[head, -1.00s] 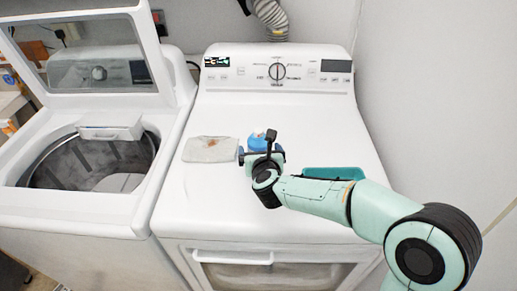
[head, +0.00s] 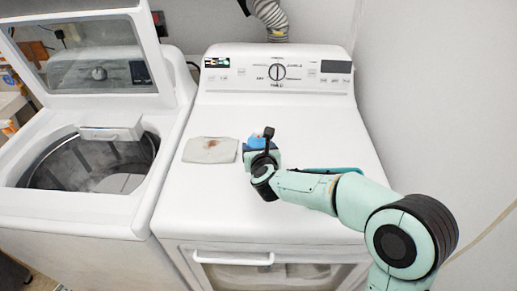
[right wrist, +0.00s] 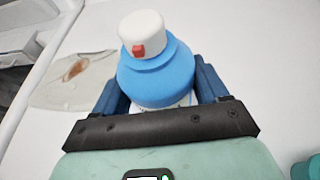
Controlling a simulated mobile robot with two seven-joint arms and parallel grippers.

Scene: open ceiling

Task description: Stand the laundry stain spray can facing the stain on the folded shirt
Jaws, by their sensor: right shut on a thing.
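The laundry stain spray can (right wrist: 157,78) is blue with a white cap and a small red nozzle. In the right wrist view it stands between the fingers of my right gripper (right wrist: 155,98), which is shut on it. In the head view my right gripper (head: 260,158) hides most of the can (head: 256,141), and only its blue top shows. The folded shirt (head: 210,150) lies flat on the dryer, just left of the can and apart from it. Its brown stain (head: 214,144) also shows in the right wrist view (right wrist: 77,69). The red nozzle points toward the gripper's palm. My left gripper is out of view.
The white dryer top (head: 230,210) is clear in front of the shirt. A teal tray (head: 335,170) lies right of the can, partly behind my arm. An open washer (head: 90,170) stands at the left. The dryer's control panel (head: 277,72) rises at the back.

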